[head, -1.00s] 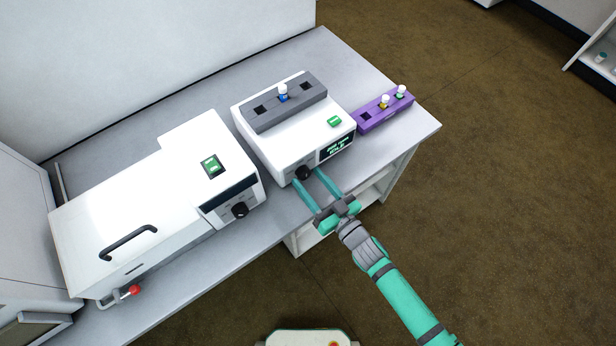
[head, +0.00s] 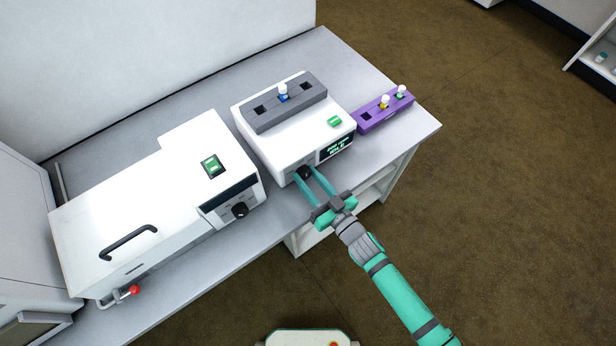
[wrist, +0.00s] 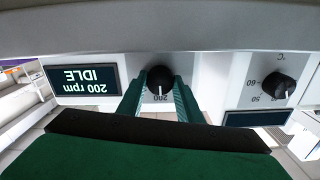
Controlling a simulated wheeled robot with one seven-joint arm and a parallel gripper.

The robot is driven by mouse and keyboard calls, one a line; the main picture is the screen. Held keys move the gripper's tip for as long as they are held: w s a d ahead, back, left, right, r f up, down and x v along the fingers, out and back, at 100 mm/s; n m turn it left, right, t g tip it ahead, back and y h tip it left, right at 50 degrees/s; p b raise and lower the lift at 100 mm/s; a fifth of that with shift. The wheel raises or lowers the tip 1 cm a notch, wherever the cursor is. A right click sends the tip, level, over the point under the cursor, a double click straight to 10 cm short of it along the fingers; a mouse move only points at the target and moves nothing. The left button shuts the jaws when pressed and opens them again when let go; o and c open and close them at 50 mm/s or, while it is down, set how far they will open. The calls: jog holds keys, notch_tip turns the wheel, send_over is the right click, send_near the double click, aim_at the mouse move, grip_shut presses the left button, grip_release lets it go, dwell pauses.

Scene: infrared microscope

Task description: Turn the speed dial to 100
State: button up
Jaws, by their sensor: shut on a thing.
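The speed dial (wrist: 160,82) is a black round knob on the front of the white machine (head: 268,150). In the wrist view, upside down, its white mark points at the "200" label. The machine's display (wrist: 82,79) reads "200 rpm IDLE"; it also shows in the head view (head: 337,147). My gripper (head: 304,176) has its two teal fingers closed on the dial, one on each side, seen also in the wrist view (wrist: 160,92). The fingers partly cover the dial in the head view.
A second white machine (head: 150,190) with a black knob (head: 240,210) stands to the left. A grey block (head: 285,102) with a blue vial sits on top of the dial's machine. A purple rack (head: 372,121) with two vials stands right. The bench front (head: 280,238) is clear.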

jog(key=shift+n, duration=0.3)
jog(key=n, duration=0.5)
jog(key=shift+n, duration=0.3)
jog(key=n, duration=0.5)
jog(key=shift+n, duration=0.4)
jog(key=o, duration=1)
jog(key=shift+o, duration=0.2)
jog(key=shift+s+d, duration=0.1)
